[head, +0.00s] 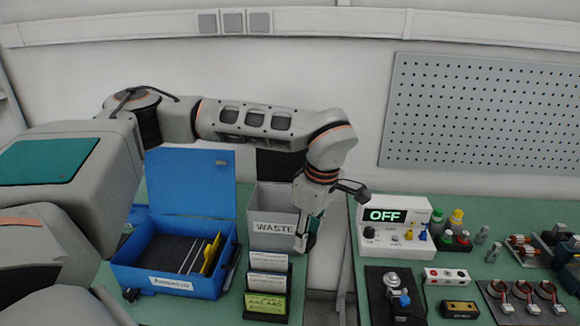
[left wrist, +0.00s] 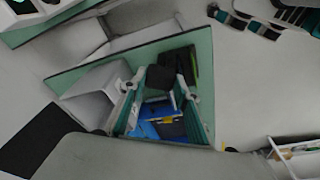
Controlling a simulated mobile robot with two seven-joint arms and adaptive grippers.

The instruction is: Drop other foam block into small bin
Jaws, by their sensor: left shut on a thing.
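The small bin is a grey box labelled WASTE (head: 274,228), standing at the back of the left table. My left gripper (head: 306,238) points down at the bin's right side. In the left wrist view the gripper (left wrist: 160,85) is shut on a dark foam block (left wrist: 160,78) between its fingers. In the head view the block is mostly hidden by the gripper. The pale bin (left wrist: 92,88) also shows beside the fingers in the left wrist view. My right gripper is not in view.
An open blue case (head: 170,255) with dark foam and a yellow divider stands left of the bin. A card rack (head: 267,285) stands in front of it. A gap separates the right table, which holds a tester reading OFF (head: 393,228) and several parts.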

